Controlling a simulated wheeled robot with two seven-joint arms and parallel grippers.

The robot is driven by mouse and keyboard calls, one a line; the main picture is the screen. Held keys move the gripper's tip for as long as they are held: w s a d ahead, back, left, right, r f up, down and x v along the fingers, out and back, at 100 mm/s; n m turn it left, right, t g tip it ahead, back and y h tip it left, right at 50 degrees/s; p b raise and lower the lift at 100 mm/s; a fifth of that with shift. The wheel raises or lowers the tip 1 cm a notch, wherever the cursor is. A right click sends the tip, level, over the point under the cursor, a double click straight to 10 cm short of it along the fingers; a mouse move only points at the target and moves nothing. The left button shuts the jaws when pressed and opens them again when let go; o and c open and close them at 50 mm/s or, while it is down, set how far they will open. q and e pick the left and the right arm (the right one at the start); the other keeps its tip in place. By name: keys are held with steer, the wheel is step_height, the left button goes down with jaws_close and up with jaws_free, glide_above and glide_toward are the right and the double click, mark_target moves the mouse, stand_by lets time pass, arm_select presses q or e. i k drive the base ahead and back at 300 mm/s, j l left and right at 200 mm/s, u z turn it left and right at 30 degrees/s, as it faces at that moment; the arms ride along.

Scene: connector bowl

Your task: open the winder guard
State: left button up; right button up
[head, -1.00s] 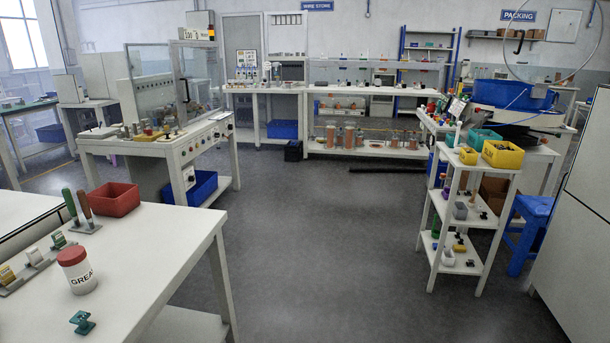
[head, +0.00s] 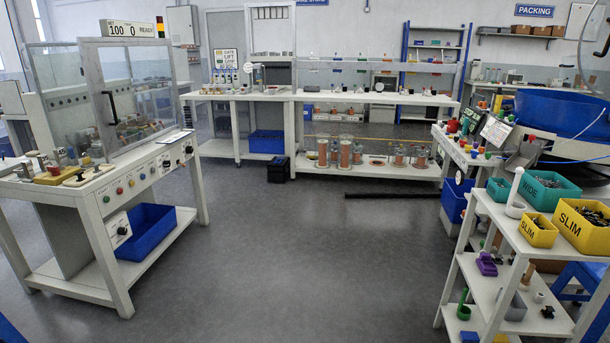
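The winder bench stands at the left. Its guard (head: 140,85) is a clear panel in a grey frame, standing upright on the bench top. A black handle (head: 111,104) is on the guard's left side. I cannot tell for sure whether the guard is shut. The control front (head: 145,180) below has coloured buttons and knobs. Neither of my grippers is in view.
A blue bin (head: 148,228) sits on the winder bench's lower shelf. A white shelf rack (head: 465,262) with yellow and teal bins stands at the right. A black bin (head: 280,170) and a dark bar (head: 390,194) lie on the floor ahead. The middle floor (head: 290,260) is clear.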

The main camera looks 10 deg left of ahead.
mark_target(92, 48)
steer(key=i+u, duration=0.25)
steer(key=i, duration=0.25)
steer(key=i+u, duration=0.3)
steer(key=i, duration=0.2)
steer(key=i+l+u, duration=0.1)
steer(key=i+u, duration=0.15)
steer(key=i, duration=0.25)
steer(key=i+l+u, duration=0.25)
steer(key=i, duration=0.2)
